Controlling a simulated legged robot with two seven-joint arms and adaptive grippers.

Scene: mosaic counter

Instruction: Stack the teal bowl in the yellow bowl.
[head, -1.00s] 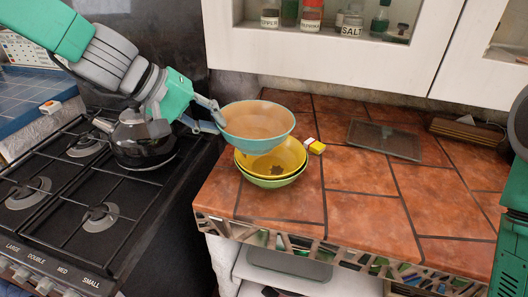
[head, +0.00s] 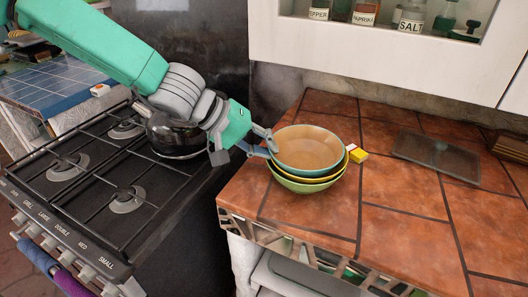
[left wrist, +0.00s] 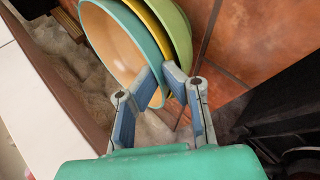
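The teal bowl (head: 309,150), with a tan inside, sits nested in the yellow bowl (head: 339,175), its rim slightly above the yellow rim. The yellow bowl rests in a green bowl (head: 306,187) on the counter. My left gripper (head: 269,151) is at the left side of the teal bowl. In the left wrist view, the teal bowl's rim (left wrist: 158,103) lies between the fingertips of my left gripper (left wrist: 160,80), which look shut on it. The yellow bowl (left wrist: 157,29) and green bowl (left wrist: 178,36) show behind it. My right gripper is not in view.
A yellow-and-white box (head: 357,154) lies just right of the bowls. A glass board (head: 437,156) lies farther right on the tiled counter (head: 400,220). The stove (head: 95,185) with a dark kettle (head: 176,137) is at left. The counter's front right is clear.

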